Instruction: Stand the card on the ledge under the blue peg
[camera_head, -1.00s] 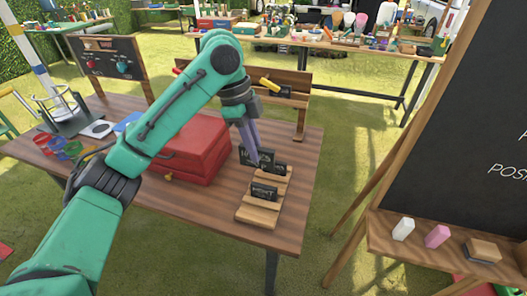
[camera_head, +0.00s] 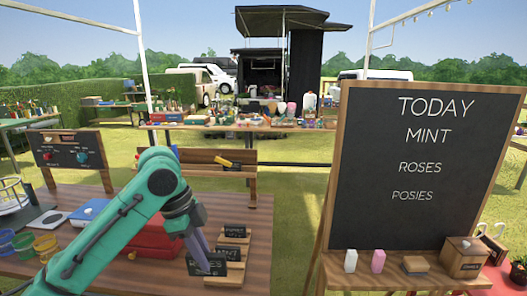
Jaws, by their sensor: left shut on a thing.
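My left gripper (camera_head: 203,252) is shut on a small dark card (camera_head: 208,264) with light lettering, too small to read surely. The held card is in front of the left part of a stepped wooden rack (camera_head: 234,241). Two other dark cards, a rear one (camera_head: 236,231) and a nearer one (camera_head: 229,252), stand on the rack. Behind is a wooden rail with a ledge (camera_head: 207,171). A yellow peg (camera_head: 222,162) is on the rail, with a dark card (camera_head: 232,167) at it. A small bluish peg (camera_head: 175,151) shows at the rail's left, partly behind my arm. My right gripper is not in view.
A red case (camera_head: 150,238) lies left of the rack, partly behind my arm. A switch panel (camera_head: 72,157) and coloured cups (camera_head: 22,244) stand at left. A chalkboard (camera_head: 425,170) reading TODAY, MINT, ROSES, POSIES stands at right, with chalk blocks (camera_head: 350,260) on its shelf.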

